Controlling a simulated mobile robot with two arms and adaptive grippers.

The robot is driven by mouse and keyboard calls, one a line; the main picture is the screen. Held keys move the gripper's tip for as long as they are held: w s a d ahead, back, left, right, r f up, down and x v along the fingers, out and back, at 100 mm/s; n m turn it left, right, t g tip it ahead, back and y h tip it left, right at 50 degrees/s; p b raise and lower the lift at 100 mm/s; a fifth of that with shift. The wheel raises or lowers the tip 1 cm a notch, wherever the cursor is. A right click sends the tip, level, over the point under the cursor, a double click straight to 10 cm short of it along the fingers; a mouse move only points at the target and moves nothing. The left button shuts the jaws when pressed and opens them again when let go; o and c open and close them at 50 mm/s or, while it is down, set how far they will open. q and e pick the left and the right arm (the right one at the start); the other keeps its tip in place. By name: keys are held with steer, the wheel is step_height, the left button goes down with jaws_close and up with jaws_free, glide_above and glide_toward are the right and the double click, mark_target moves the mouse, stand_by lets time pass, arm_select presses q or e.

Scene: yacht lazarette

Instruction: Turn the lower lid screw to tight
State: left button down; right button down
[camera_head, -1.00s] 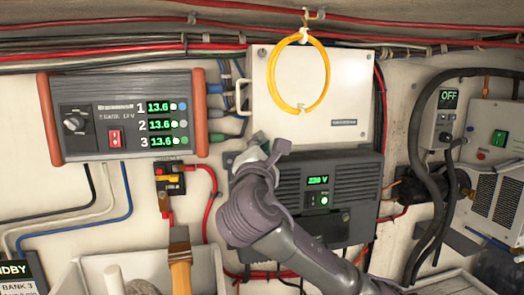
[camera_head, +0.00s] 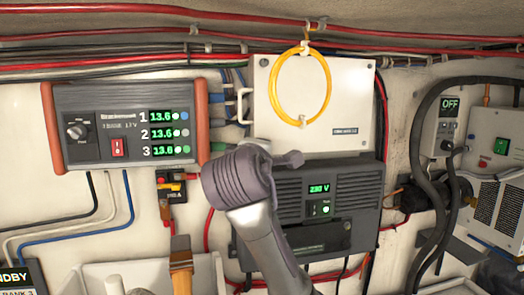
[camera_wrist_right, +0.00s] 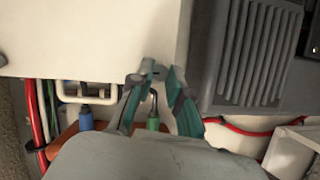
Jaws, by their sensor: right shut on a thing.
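The white lid box (camera_head: 340,105) is on the wall with a yellow hoop hanging in front of it; its lower left corner is behind my right gripper (camera_head: 272,155). In the right wrist view, the two teal fingers of my right gripper (camera_wrist_right: 156,76) close in at the edge of the white box (camera_wrist_right: 90,38). A small dark part, which I take as the lower lid screw (camera_wrist_right: 157,69), shows between the fingertips, mostly hidden. The gripper is shut on it. The screw's turn angle cannot be read. My left gripper is not in view.
The black inverter (camera_head: 345,215) is just below the box, close to my right wrist. The box's white handle (camera_head: 240,105) and plugged cables are to its left. The battery panel (camera_head: 125,125) is farther left. A yellow cable loop (camera_head: 300,85) hangs in front of the lid.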

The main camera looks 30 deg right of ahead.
steer(key=shift+m+y, duration=0.3)
steer(key=shift+m, duration=0.2)
steer(key=c, duration=1.1)
jaws_free()
steer(key=v, duration=1.2)
